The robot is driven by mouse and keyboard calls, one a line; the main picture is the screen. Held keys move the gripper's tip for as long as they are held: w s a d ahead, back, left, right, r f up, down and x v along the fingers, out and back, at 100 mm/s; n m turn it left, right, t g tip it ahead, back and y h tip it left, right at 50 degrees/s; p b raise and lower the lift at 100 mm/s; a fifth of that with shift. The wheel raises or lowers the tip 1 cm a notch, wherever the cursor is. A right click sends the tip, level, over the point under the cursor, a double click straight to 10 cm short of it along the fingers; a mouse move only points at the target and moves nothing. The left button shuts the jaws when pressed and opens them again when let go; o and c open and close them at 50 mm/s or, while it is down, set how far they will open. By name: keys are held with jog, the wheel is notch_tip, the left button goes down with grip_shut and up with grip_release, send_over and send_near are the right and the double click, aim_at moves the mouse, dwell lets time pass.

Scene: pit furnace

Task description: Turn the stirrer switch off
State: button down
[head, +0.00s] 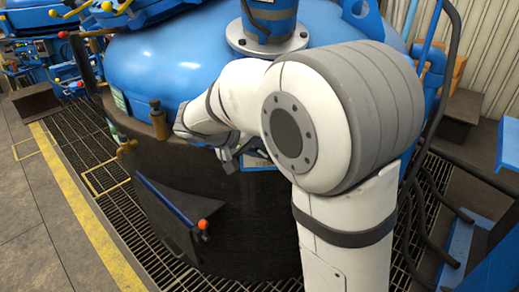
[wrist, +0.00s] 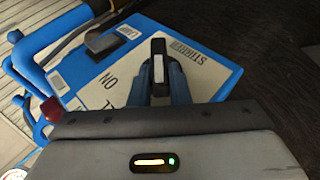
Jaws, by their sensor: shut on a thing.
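The stirrer switch's handle (wrist: 158,62), dark with a pale strip, stands out from a white panel (wrist: 215,72) with blue edges in the wrist view. The panel's label reads "STIRRER", seen upside down, and "ON" shows to the left of the handle. My gripper (wrist: 157,88) has its two blue-grey fingers on either side of the handle, shut on it. The handle's base is partly hidden by the fingers. In the head view the panel (head: 257,161) shows only as a small piece beside my gripper (head: 229,162), mostly hidden behind my white arm.
A big blue furnace lid (head: 165,65) on a dark body (head: 245,235) fills the middle of the head view. A red-knobbed lever (head: 203,225) stands out at its front. Grating (head: 75,150) and a yellow floor line (head: 80,220) lie left. Blue pipes (wrist: 25,75) run beside the panel.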

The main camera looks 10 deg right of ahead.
jog(key=c, duration=1.4)
grip_release()
jog(key=shift+o, duration=0.2)
jog(key=shift+a+r, duration=0.1)
jog(key=p+v, duration=0.1)
jog(key=v, duration=0.6)
jog(key=shift+a, duration=0.25)
jog(key=shift+r, duration=0.15)
